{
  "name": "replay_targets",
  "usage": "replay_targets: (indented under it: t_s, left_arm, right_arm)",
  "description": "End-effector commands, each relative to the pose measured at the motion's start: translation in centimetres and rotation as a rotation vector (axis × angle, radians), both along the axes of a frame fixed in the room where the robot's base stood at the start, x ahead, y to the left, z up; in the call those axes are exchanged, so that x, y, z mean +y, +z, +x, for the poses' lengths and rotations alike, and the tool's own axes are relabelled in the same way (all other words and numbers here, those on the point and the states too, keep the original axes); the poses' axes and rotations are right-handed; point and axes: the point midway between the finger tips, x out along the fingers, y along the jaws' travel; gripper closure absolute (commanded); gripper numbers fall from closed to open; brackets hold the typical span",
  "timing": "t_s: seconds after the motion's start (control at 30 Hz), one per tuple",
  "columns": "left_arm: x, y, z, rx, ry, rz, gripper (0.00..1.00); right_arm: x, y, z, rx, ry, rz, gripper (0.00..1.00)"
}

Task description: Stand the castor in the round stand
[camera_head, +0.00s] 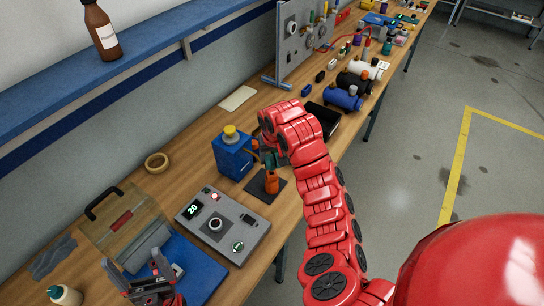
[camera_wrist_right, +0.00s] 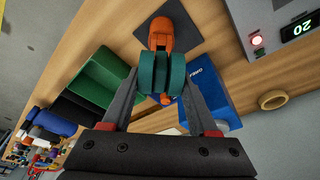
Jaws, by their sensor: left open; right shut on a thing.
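The castor, with green wheels (camera_wrist_right: 160,72), is between the fingers of my right gripper (camera_wrist_right: 162,85) in the wrist view. The gripper is shut on it. A small orange part shows below the wheels there. My left gripper (camera_head: 152,286) is open and empty at the bottom left, by a blue mat (camera_head: 205,278).
A blue machine with a yellow top (camera_head: 233,153) stands close left of the right gripper. A grey control box (camera_head: 222,222) is nearer. A clear case (camera_head: 122,222), a tape roll (camera_head: 157,163) and a bottle (camera_head: 65,295) lie left. A green bin (camera_wrist_right: 103,78) shows in the wrist view.

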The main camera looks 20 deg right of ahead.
Motion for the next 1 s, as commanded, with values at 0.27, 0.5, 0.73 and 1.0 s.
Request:
replay_targets:
  t_s: [0.27,0.5,0.73,1.0]
  left_arm:
    - [-0.01,-0.10,0.00,0.000,0.000,0.000,0.09]
    - [0.00,-0.56,0.00,0.000,0.000,0.000,0.09]
    - [-0.01,-0.50,0.00,0.000,0.000,0.000,0.09]
    - [0.00,-0.60,0.00,0.000,0.000,0.000,0.09]
  right_arm:
    - [0.01,-0.03,0.01,-0.001,0.000,0.000,0.89]
    - [0.05,-0.04,0.00,-0.002,0.000,0.001,0.89]
    - [0.03,0.02,-0.03,-0.001,0.000,0.000,0.89]
    - [0.02,-0.03,-0.03,-0.001,0.000,0.000,0.89]
